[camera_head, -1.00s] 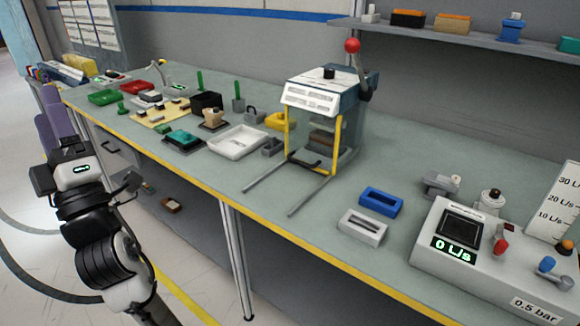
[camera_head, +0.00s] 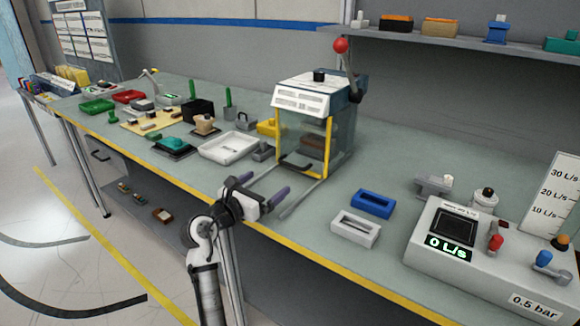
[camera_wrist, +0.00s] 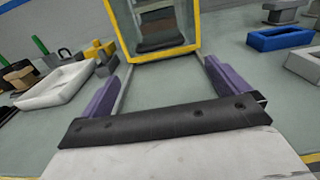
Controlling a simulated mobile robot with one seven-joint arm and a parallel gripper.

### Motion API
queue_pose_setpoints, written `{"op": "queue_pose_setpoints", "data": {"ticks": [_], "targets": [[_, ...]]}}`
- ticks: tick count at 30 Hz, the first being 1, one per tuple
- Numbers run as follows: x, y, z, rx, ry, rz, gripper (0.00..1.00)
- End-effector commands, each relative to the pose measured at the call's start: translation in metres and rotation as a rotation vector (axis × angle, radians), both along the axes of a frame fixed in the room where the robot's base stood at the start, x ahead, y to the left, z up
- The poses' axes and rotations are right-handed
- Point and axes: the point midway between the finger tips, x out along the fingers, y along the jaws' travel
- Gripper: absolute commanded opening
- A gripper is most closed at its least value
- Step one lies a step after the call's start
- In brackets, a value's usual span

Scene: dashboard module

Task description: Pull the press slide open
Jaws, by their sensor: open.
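The press (camera_head: 312,100) stands on the bench with a white top, a red-ball lever, a yellow front frame and clear sides. The slide's black handle (camera_head: 299,168) is low at the front, close to the frame. Two grey rails (camera_head: 305,192) run from the press toward the bench's front edge. My gripper (camera_head: 265,186) is open and empty over the front ends of the rails, short of the handle. In the wrist view the purple fingers (camera_wrist: 166,94) are spread and point at the yellow frame (camera_wrist: 161,56).
A white tray (camera_head: 206,152) is left of the press. A blue block (camera_head: 373,202) and a grey-white block (camera_head: 354,229) lie to its right. A control box (camera_head: 440,277) is farther right. The yellow bench edge (camera_head: 325,264) runs beneath my arm.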

Motion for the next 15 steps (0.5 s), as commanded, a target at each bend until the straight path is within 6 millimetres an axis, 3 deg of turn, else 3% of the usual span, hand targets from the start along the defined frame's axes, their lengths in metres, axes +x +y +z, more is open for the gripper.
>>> {"op": "queue_pose_setpoints", "data": {"ticks": [15], "targets": [[0.082,-0.060,0.002,0.005,-0.002,0.001,1.00]]}}
